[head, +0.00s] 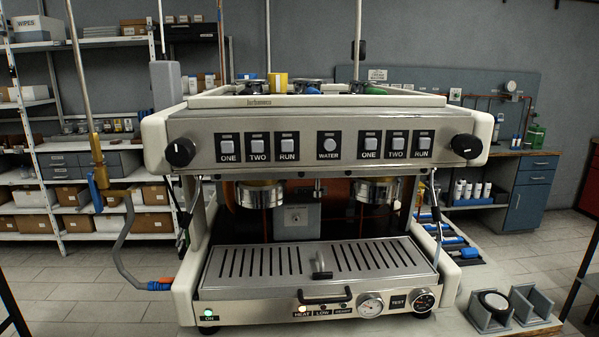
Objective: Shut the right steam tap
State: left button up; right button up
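The right steam tap (466,146) is a round black knob on the right end of the espresso machine's front panel (320,142). Whether it is open or shut cannot be told from its look. A thin steam wand (436,207) hangs below it on the right side; no steam shows there. A matching black knob, the left steam tap (180,152), sits at the panel's left end, with a dark wand below it. Neither of my grippers is in view, and nothing touches either knob.
The drip tray (318,262) juts out below the panel. A brass valve with a blue handle (96,180) and a grey hose (124,262) stand at the left. Grey holders (492,308) sit on the counter at the lower right. Space before the right knob looks clear.

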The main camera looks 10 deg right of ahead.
aim_at(467, 146)
jog(key=z, duration=1.3)
